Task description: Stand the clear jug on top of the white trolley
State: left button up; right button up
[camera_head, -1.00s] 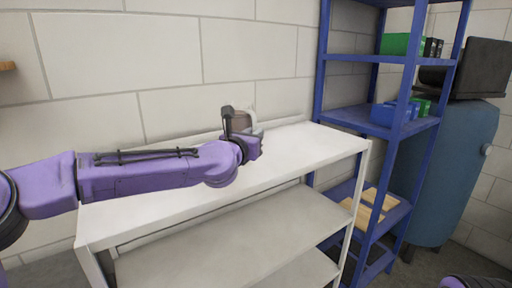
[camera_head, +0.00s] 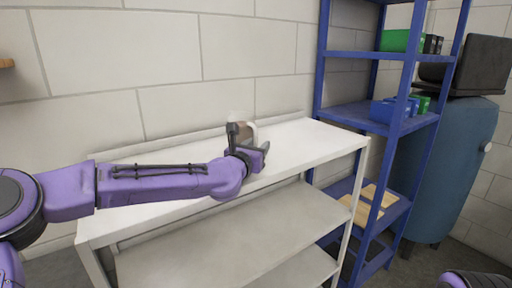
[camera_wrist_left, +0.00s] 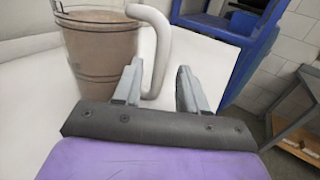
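The clear jug (camera_head: 240,118) has a white handle and brownish contents or tint. It stands upright on the white trolley's top (camera_head: 305,140), towards the wall. My left gripper (camera_head: 251,143) is in front of it and hides its lower part in the head view. In the left wrist view the jug (camera_wrist_left: 98,45) is at the upper left. There my left gripper (camera_wrist_left: 160,68) is open, with its fingers apart. The lower part of the handle (camera_wrist_left: 160,50) shows between the fingertips, and neither finger is clearly pressed on it. My right gripper is out of view.
A blue shelf rack (camera_head: 397,130) with green and blue bins stands right of the trolley. A blue cabinet or tank (camera_head: 455,165) is beyond it. The block wall (camera_head: 160,50) runs behind the trolley. The trolley top right of the jug is clear.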

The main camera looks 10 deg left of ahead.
pick_arm(q)
jog(key=shift+r+p, duration=0.3)
jog(key=s, duration=0.1)
jog(key=s+b, duration=0.2)
jog(key=shift+a+f, duration=0.3)
jog(key=shift+f, duration=0.05)
jog(key=s+a+b, duration=0.1)
jog(key=s+b, duration=0.1)
jog(key=s, duration=0.7)
jog(key=shift+a+r, duration=0.2)
jog(key=shift+a, duration=0.15)
